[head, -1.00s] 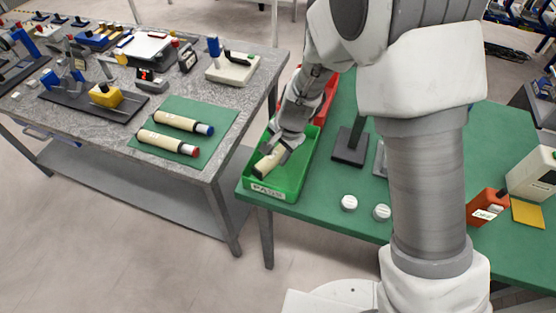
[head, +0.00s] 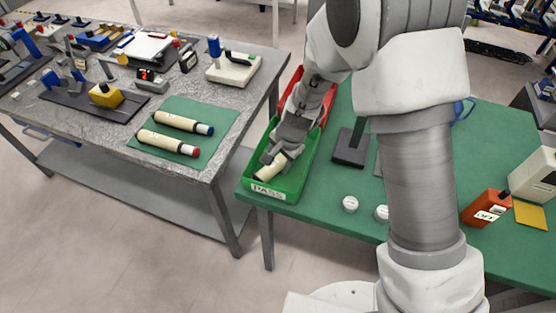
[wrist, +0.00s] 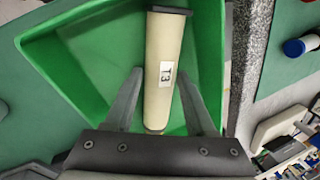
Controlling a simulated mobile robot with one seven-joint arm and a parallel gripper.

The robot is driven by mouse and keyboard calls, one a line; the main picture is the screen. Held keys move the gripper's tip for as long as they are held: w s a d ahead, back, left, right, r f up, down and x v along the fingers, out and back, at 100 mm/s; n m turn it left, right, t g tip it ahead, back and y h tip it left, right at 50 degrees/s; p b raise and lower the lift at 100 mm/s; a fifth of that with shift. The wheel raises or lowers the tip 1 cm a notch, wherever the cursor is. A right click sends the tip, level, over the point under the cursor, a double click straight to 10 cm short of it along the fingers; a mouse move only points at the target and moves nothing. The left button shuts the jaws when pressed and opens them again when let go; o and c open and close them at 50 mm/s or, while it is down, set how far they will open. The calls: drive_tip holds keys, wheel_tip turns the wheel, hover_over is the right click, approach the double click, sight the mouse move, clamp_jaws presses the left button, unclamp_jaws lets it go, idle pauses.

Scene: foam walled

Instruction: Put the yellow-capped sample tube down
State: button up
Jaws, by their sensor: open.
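A cream tube (head: 270,167) lies in the green tray marked PASS (head: 268,192). In the wrist view the tube (wrist: 164,52) shows a T3 label and a dark far end. My gripper (head: 281,155) is inside the tray at the tube. In the wrist view the open fingers of my gripper (wrist: 160,78) stand on either side of the tube, with a gap visible on each side. The tube rests at a slant to the tray walls (wrist: 78,88).
A red tray (head: 328,100) adjoins the green one behind. Two white round lids (head: 350,204) and a dark stand (head: 350,148) are to the right on the green table. Two tubes, blue-capped (head: 184,123) and red-capped (head: 168,143), lie on a mat on the left table.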

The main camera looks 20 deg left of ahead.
drive_tip(key=s+d+r+n+t, duration=0.1)
drive_tip(key=s+d+r, duration=0.1)
drive_tip(key=d+r, duration=0.45)
drive_tip(key=s+d+r+n+p, duration=0.1)
drive_tip(key=d+r, duration=0.2)
drive_tip(key=r, duration=0.7)
drive_tip(key=s+d+r+n+t, duration=0.1)
drive_tip(key=s+d+r, duration=0.1)
drive_tip(key=d+r, duration=0.45)
drive_tip(key=s+d+r+n+t+h, duration=0.2)
drive_tip(key=s+d+r, duration=0.6)
drive_tip(key=s+d, duration=0.3)
drive_tip(key=shift+s+d+r+h, duration=0.3)
drive_tip(key=shift+s+d+r, duration=0.05)
drive_tip(key=shift+d, duration=0.05)
